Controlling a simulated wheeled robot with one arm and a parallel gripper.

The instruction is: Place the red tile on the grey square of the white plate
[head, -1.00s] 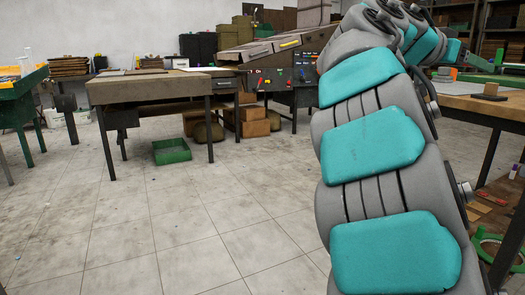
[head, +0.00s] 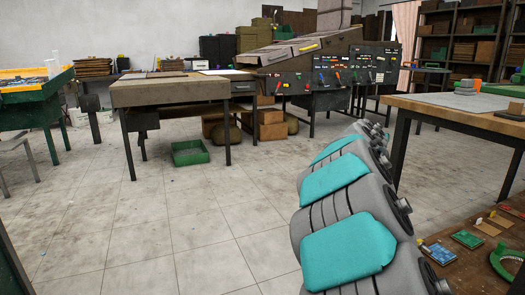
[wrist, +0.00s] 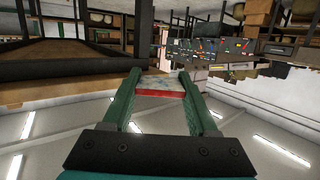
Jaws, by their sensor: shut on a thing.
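My gripper (wrist: 159,74) shows in the wrist view, with two dark green fingers shut on a flat tile. The tile has a red edge (wrist: 160,95) facing the camera and a pale, shiny, mottled face; I take it to be the red tile. It sits between the fingers, clear of any surface that I can see. In the head view only my arm's lower links show, and the gripper is out of frame. I cannot make out the white plate or its grey square; a flat white thing (head: 224,72) lies on the middle table.
The middle table (head: 170,97) stands across open tiled floor, with a green tray (head: 190,153) below it. A wooden table (head: 450,108) with a grey mat is at the right. A low brown surface (head: 465,258) with small coloured tiles and a green ring is at lower right.

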